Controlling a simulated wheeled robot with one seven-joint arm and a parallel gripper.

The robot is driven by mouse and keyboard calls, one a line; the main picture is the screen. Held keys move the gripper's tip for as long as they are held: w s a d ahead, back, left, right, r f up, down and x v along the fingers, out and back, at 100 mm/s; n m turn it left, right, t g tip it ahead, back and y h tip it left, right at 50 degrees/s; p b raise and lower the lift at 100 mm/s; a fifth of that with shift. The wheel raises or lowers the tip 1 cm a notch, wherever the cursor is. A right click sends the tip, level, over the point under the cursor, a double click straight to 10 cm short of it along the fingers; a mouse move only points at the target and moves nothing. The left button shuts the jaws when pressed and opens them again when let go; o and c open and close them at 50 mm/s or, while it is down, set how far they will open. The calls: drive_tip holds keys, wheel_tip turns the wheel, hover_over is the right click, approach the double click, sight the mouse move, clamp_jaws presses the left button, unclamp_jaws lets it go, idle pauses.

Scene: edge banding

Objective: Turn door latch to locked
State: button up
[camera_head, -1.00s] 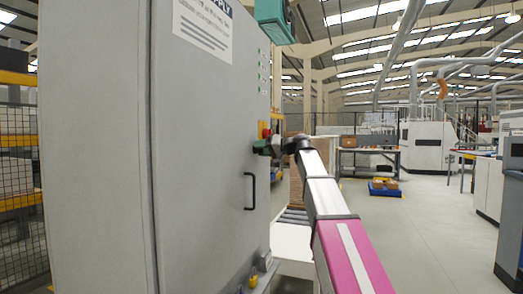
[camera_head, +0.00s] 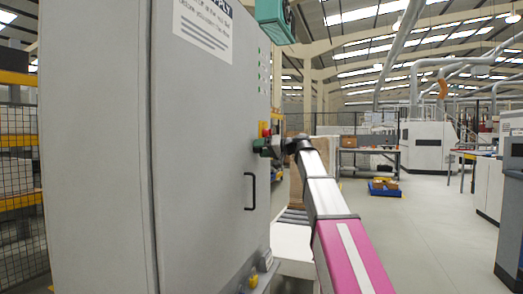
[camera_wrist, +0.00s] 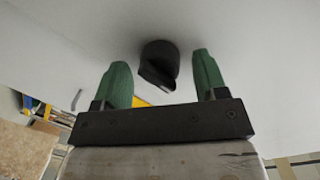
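The door latch (camera_wrist: 159,66) is a small black round knob with a raised grip on the grey cabinet door. In the wrist view it sits between the two green fingertips of my gripper (camera_wrist: 162,82), with a gap on each side. The fingers are spread and hold nothing. In the head view my gripper (camera_head: 266,147) is at the right part of the grey cabinet door (camera_head: 205,150), and it hides the latch there. I cannot tell from the head view whether the fingertips touch the door.
A black bar handle (camera_head: 250,190) stands out from the door below my gripper. A red and yellow switch (camera_head: 265,130) is just behind my gripper. A white sign (camera_head: 203,28) is on the door's upper part. The floor (camera_head: 420,225) to the right is open.

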drive_tip(key=v, duration=1)
drive_tip(key=shift+s+d, duration=0.25)
drive_tip(key=shift+d, duration=0.1)
